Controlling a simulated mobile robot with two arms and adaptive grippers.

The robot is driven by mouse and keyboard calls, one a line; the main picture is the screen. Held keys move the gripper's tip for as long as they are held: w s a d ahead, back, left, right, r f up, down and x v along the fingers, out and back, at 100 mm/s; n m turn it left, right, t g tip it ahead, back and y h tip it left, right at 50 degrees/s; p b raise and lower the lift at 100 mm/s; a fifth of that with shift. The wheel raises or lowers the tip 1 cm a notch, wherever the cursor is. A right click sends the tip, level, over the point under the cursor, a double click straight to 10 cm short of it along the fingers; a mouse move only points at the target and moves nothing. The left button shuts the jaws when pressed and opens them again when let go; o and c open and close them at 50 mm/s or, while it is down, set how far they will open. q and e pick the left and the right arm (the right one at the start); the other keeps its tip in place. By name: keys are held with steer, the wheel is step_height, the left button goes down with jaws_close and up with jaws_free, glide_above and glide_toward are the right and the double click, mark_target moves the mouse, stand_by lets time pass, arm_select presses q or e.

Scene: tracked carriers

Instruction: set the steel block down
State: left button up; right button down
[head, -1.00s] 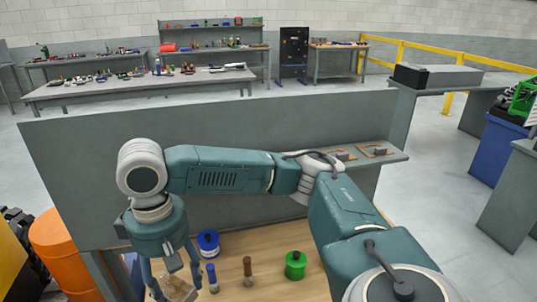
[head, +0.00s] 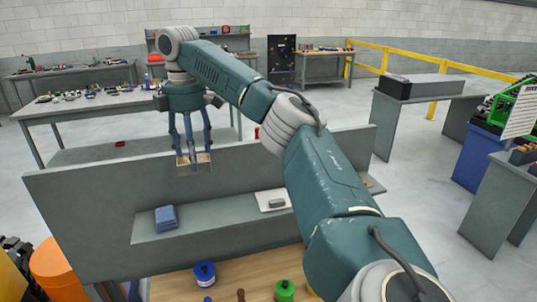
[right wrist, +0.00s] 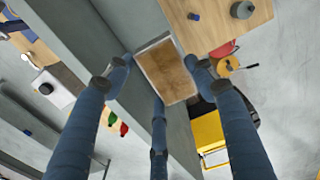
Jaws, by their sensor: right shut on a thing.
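My right gripper (head: 193,158) is raised in front of the upper part of the grey panel. Its fingers are shut around a small block, which I take to be the steel block (head: 197,167). The block has a brown, worn-looking face and pale edges. In the right wrist view the block (right wrist: 167,72) sits tilted between the fingers of the gripper (right wrist: 162,82). It is held in the air, and in the head view it appears above the grey shelf (head: 225,217). My left gripper is not in view.
The shelf carries a blue folded stack (head: 166,218) at its left and a pale plate (head: 262,206) with a grey piece on it. Bare shelf lies between them. Below, a wooden table (head: 225,291) holds a blue canister (head: 204,273) and a green one (head: 285,289).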

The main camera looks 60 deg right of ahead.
steer(key=shift+d+r, duration=0.4)
steer(key=shift+r, duration=0.25)
steer(key=shift+s+d+f, duration=0.1)
steer(key=shift+d+f, duration=0.05)
steer(key=shift+f, duration=0.05)
steer(key=b, duration=0.3)
glide_above(207, 218)
step_height(207, 218, down, 9)
steer(key=shift+f+p, duration=1.65)
steer(key=shift+f, duration=3.55)
